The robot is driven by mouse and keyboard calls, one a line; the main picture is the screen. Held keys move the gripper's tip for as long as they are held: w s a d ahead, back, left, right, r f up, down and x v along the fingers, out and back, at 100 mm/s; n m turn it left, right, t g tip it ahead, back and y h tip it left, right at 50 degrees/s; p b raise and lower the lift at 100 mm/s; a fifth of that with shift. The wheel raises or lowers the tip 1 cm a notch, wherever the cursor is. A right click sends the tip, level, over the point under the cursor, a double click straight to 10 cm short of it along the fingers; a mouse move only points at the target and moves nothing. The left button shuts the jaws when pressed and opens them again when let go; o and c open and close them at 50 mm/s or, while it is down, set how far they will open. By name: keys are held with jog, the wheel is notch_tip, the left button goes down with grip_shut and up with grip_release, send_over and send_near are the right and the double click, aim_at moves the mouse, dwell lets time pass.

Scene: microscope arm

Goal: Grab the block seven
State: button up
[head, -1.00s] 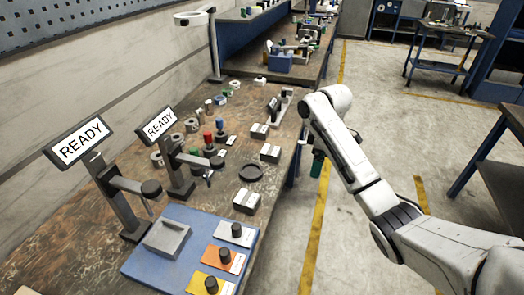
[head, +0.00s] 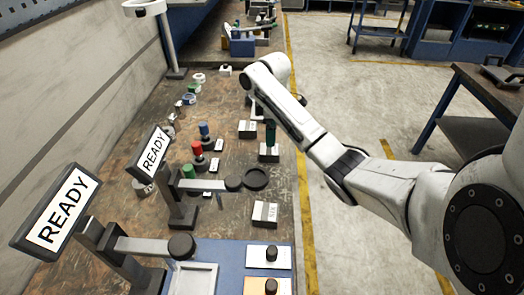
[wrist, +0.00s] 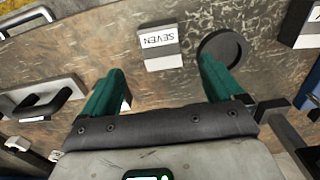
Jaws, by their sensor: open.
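Block seven is a small white and grey block with "SEVEN" printed on its label, reading upside down in the wrist view (wrist: 160,48). In the head view it appears to be the block (head: 268,153) just beyond the dark round dish, partly hidden by my gripper. My gripper (wrist: 160,68) is open and empty, with its two green fingers apart. The block lies ahead of the gap between the fingertips. In the head view my gripper (head: 270,135) points down above the block; the exact height is hard to tell.
The dark round dish (wrist: 222,47) sits right beside block seven; it also shows in the head view (head: 256,179). Other labelled blocks stand nearer (head: 265,214) and farther (head: 247,129). Red (head: 197,148) and blue (head: 204,130) pieces stand left. Two READY stands (head: 62,208) occupy the near left.

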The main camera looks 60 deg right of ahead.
aim_at(270, 149)
notch_tip(270, 149, down, 10)
jog(key=shift+w+a+r+p, duration=0.1)
jog(key=shift+r+p, duration=0.15)
jog(key=shift+p, duration=0.2)
jog(key=shift+c, duration=0.2)
grip_shut()
jog(key=shift+r, duration=0.15)
dwell(0.8)
